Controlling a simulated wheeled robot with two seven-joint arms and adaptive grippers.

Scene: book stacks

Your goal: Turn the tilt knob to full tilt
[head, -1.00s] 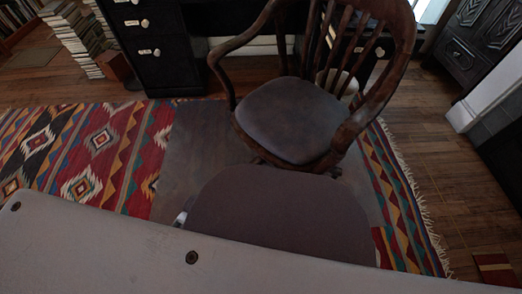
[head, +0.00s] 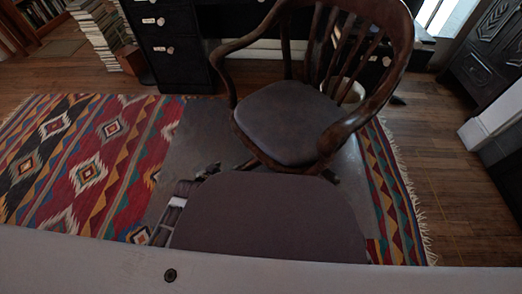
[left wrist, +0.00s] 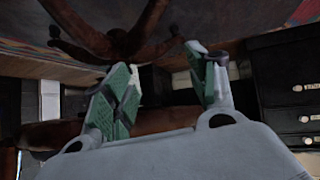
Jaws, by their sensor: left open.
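A dark wooden armchair (head: 290,122) with a round-cornered seat stands on the rug in the head view. I cannot pick out its tilt knob in any view; the underside of the seat is hidden in the head view. My left gripper (head: 186,190) is low, left of and in front of the chair, partly covered by a rounded brown surface. In the left wrist view my left gripper (left wrist: 166,82) has its two green-padded fingers apart with nothing seen held. The chair's wooden foot base (left wrist: 120,42) shows beyond the fingertips. My right gripper is not in view.
A black desk (head: 166,52) with drawers stands behind the chair. Stacked books (head: 96,34) are at the back left and a carved dark cabinet (head: 486,54) at the right. The patterned rug (head: 85,165) is clear on the left.

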